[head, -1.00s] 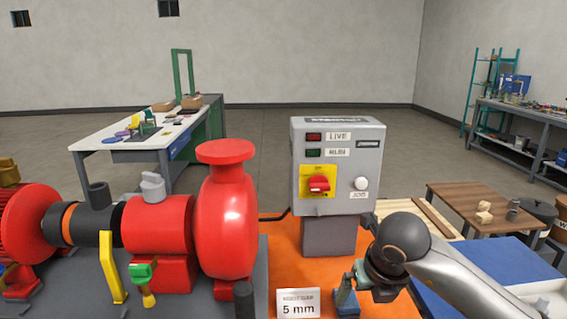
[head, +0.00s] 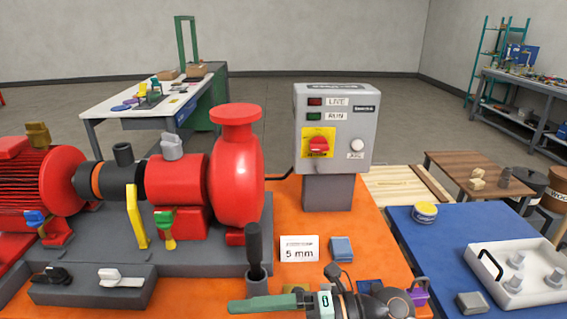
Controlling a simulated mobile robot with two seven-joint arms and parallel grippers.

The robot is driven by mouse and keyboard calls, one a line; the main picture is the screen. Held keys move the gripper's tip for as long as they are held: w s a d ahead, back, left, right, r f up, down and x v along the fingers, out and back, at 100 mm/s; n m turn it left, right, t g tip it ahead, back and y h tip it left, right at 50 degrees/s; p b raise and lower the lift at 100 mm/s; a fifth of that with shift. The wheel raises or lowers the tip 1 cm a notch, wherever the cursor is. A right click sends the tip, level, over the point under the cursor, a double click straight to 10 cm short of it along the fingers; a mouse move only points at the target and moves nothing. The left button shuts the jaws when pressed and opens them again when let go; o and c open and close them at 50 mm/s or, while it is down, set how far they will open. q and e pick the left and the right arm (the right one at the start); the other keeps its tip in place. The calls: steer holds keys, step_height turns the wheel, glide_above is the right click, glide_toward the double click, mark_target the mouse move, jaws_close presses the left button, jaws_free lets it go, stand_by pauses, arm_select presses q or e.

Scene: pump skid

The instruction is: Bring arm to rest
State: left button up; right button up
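My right gripper (head: 338,295) is at the bottom edge of the view, low over the front of the orange bench top (head: 283,215). My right wrist and arm are cut off by the bottom edge. A long green piece (head: 265,304) with a green-and-white part at its right end lies at the fingers. I cannot tell whether the fingers hold it or only overlap it, or how far they are apart. My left arm and gripper are not in view.
The red pump (head: 237,170) and motor stand at left. The grey control box (head: 330,130) is behind my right gripper. A "5 mm" card (head: 299,249), a blue block (head: 341,249) and a dark upright handle (head: 254,245) are close by. A blue table (head: 440,265) holds a white tray (head: 500,292).

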steer(key=w+d+r+m+t+y+p, duration=0.1)
steer(key=w+d+m+t, duration=0.45)
steer(key=m+t, duration=0.85)
steer(key=d+f+m+t+h+p, duration=0.1)
steer(key=d+f+m+t+h, duration=0.3)
steer(key=d+f+m+h, duration=0.55)
steer(key=s+d+f+m+g+h, duration=0.3)
steer(key=s+f+m, duration=0.2)
steer(key=f, duration=0.4)
steer(key=s+d+f+m+g+h+p, duration=0.1)
steer(key=s+d+f+m+g+h, duration=0.2)
steer(key=s+f, duration=0.5)
steer(key=shift+s+f+m+g, duration=0.2)
steer(key=shift+f+m+g, duration=0.6)
steer(key=shift+m, duration=0.45)
steer(key=shift+d, duration=0.1)
